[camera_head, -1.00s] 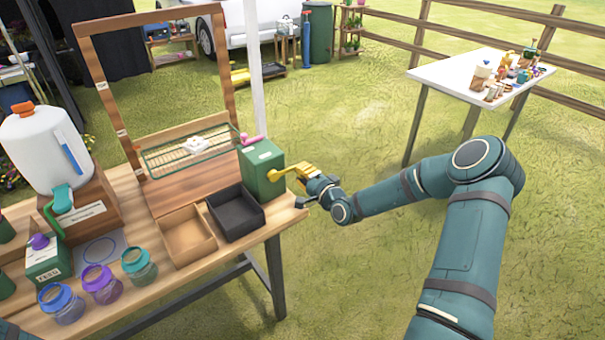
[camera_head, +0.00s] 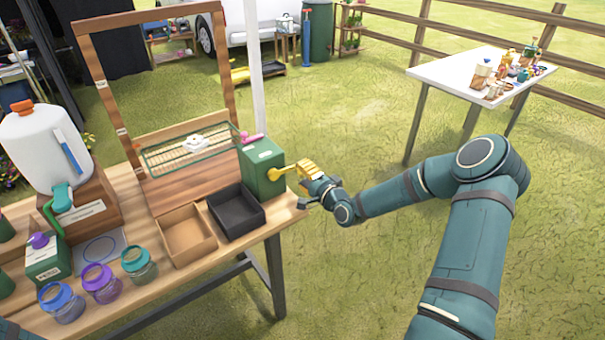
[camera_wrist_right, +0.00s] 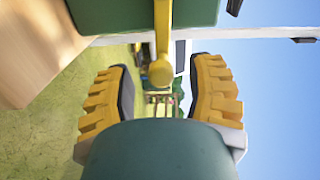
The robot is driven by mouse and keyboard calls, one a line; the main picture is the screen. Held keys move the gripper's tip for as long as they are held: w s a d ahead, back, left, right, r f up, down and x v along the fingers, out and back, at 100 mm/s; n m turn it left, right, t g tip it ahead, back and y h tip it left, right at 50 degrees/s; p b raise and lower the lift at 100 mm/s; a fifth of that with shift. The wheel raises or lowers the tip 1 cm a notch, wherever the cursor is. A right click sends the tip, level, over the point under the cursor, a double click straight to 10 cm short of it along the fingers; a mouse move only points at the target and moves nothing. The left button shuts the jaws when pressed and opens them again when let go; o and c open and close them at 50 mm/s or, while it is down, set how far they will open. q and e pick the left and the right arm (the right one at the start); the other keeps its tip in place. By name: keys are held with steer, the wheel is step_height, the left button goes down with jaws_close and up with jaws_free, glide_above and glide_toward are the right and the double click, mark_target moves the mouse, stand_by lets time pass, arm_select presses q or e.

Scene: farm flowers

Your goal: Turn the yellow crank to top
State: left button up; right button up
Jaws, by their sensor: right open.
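The yellow crank (camera_head: 284,174) sticks out to the right from the side of the green box (camera_head: 262,166) at the table's right edge. My right gripper (camera_head: 308,169) is at the crank's outer end, beyond the table edge. In the right wrist view the crank (camera_wrist_right: 162,42) points down from the green box (camera_wrist_right: 145,14). Its round knob (camera_wrist_right: 160,73) shows between the two yellow fingers of my right gripper (camera_wrist_right: 160,88), which are open with a gap on each side. My left gripper does not show.
A black tray (camera_head: 259,207) and a brown tray (camera_head: 211,242) stand beside the box. Grass lies open right of the table.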

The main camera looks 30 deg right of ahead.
steer(key=s, duration=1.1)
steer(key=shift+d+r, duration=0.35)
steer(key=shift+d, duration=0.1)
steer(key=s+a+f+n+g+y, duration=0.1)
steer(key=a+f+n+g+y, duration=0.2)
steer(key=a+f, duration=0.45)
steer(key=s+a+f+n+g, duration=0.1)
steer(key=a+f+n+g, duration=0.35)
steer(key=a, duration=0.65)
steer(key=s+a+f+n+g, duration=0.3)
steer(key=s+a+g, duration=0.1)
steer(key=s, duration=0.3)
steer(key=s+a+f+n+g, duration=0.3)
steer(key=s+a+n+g, duration=0.1)
steer(key=s+a, duration=0.3)
steer(key=shift+s+f+h, duration=0.15)
steer(key=shift+f+h, duration=0.05)
steer(key=shift+h, duration=0.2)
steer(key=shift+c, duration=0.7)
steer(key=shift+a, duration=0.15)
